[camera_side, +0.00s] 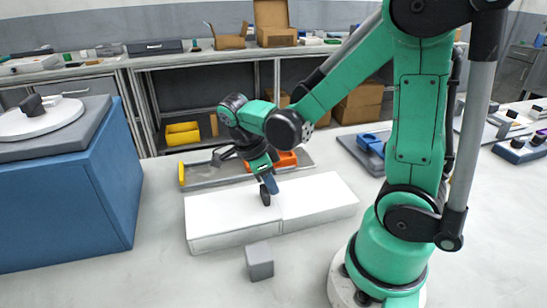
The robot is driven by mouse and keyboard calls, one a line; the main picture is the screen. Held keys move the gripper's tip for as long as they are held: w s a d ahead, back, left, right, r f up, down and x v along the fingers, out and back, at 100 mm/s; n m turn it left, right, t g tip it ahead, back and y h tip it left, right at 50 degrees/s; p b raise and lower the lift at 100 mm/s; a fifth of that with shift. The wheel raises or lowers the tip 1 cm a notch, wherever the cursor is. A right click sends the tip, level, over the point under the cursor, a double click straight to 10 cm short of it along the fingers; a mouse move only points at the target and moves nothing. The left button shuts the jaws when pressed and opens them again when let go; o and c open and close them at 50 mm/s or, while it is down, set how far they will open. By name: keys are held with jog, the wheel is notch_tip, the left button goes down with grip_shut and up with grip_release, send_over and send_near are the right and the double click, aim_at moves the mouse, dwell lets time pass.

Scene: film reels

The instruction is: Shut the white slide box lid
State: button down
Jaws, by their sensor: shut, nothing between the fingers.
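The white slide box (222,240) lies on the pale table in the middle of the view. Its top shows as two flat white panels, a left one (215,211) and a right one (325,196), meeting at a seam. I cannot tell from this view whether either panel is raised or how far the lid is closed. My gripper (265,197) points down with its fingers shut and empty. Its tips are at or just above the white top near the seam; contact is not clear.
A grey cube (260,261) sits in front of the box. A metal tray (215,176) with an orange item (285,159) lies behind it. A blue cabinet (70,200) stands at the left. A grey tray with blue parts (370,143) is at the back right. The front left table is clear.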

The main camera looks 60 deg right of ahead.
jog(key=shift+w+a, duration=0.2)
jog(key=shift+w, duration=0.1)
jog(key=shift+s, duration=0.1)
jog(key=s+d, duration=0.2)
jog(key=d, duration=0.1)
jog(key=shift+s, duration=0.4)
jog(key=v, duration=1)
jog(key=w+a+f+n+t+y, duration=0.1)
jog(key=a+n+t, duration=0.2)
jog(key=n, duration=1)
jog(key=w+a+f+n+t+y, duration=0.1)
jog(key=a+n+t, duration=0.3)
jog(key=n, duration=1)
jog(key=w+t, duration=0.1)
jog(key=t, duration=0.2)
jog(key=shift+w+a+y, duration=0.15)
jog(key=shift+a+y, duration=0.15)
jog(key=shift+y, duration=0.1)
